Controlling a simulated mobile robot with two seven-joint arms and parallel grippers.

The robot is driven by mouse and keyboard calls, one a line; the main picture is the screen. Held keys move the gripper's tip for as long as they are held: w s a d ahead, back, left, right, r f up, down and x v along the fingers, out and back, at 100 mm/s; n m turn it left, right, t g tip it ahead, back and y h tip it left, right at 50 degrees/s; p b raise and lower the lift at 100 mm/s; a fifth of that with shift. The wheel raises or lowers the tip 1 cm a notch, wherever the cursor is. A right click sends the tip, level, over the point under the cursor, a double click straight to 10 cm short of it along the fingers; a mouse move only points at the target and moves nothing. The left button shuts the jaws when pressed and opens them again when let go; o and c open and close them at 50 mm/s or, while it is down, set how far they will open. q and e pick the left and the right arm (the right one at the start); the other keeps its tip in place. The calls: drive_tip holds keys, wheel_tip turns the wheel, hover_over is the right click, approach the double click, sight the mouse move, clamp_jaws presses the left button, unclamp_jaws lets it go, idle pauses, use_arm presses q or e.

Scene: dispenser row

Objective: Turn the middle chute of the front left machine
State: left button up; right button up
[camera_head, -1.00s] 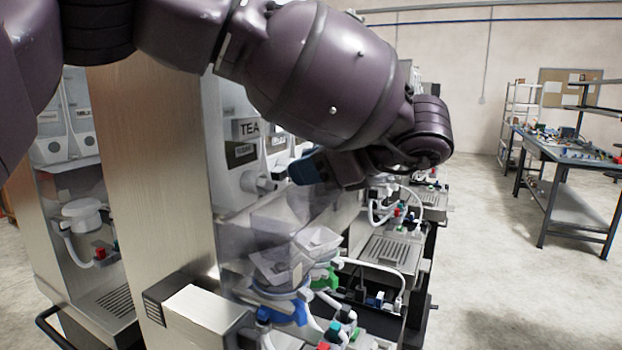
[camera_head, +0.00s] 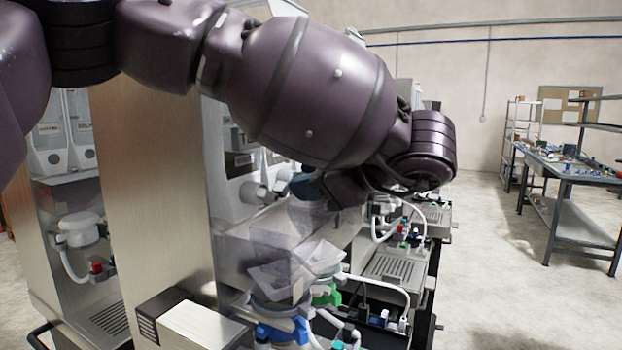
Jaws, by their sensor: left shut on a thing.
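The front left machine is the opened one with a steel door panel (camera_head: 155,190) and canisters inside, largely covered by my left arm. A light grey chute (camera_head: 256,191) sticks out from a canister front. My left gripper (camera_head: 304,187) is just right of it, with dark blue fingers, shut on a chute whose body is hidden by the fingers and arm. I cannot tell how that chute is turned. Clear funnels (camera_head: 290,268) stand below the gripper, over a blue-collared mixer (camera_head: 283,330) and a green-collared one (camera_head: 328,296). My right gripper is not in view.
Another machine (camera_head: 75,215) stands at the left, and more machines with drip grates (camera_head: 398,266) run back on the right. A workbench (camera_head: 570,175) stands far right. The floor (camera_head: 490,280) between is clear.

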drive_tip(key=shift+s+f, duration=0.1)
use_arm(q)
drive_tip(key=o, duration=0.8)
drive_tip(key=shift+o, duration=0.6)
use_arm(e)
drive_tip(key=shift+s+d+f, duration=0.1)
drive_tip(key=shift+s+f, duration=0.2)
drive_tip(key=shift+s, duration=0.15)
